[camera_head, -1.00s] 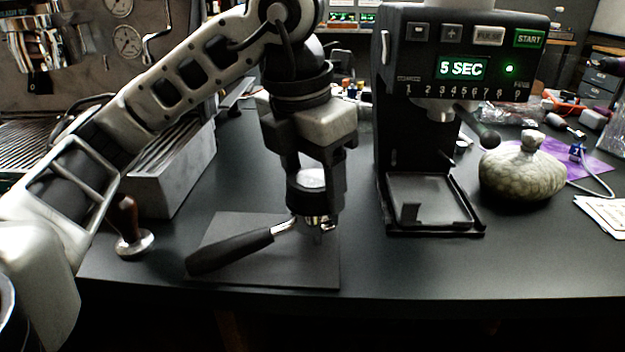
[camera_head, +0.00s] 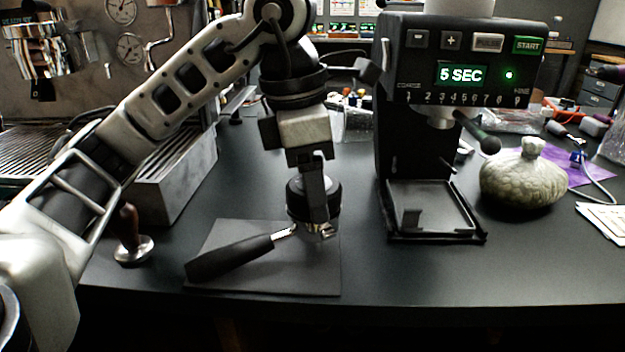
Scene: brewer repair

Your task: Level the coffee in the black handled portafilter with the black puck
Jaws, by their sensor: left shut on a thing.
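The black handled portafilter (camera_head: 235,257) lies on a dark square mat (camera_head: 300,277), its handle pointing to the lower left. The black puck (camera_head: 296,198) sits on top of the portafilter's basket, or just at its rim; the contact is hard to see. My left gripper (camera_head: 318,200) points down over the basket and is shut on the black puck, one finger in front of it. The coffee inside the basket is hidden. My right gripper is not in view.
A wooden-handled tamper (camera_head: 131,238) stands left of the mat. A grey knock box (camera_head: 175,180) is behind it. A black grinder (camera_head: 455,75) reading "5 SEC" stands at the right, with a pale round bag (camera_head: 523,178) beside it. The front right of the table is clear.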

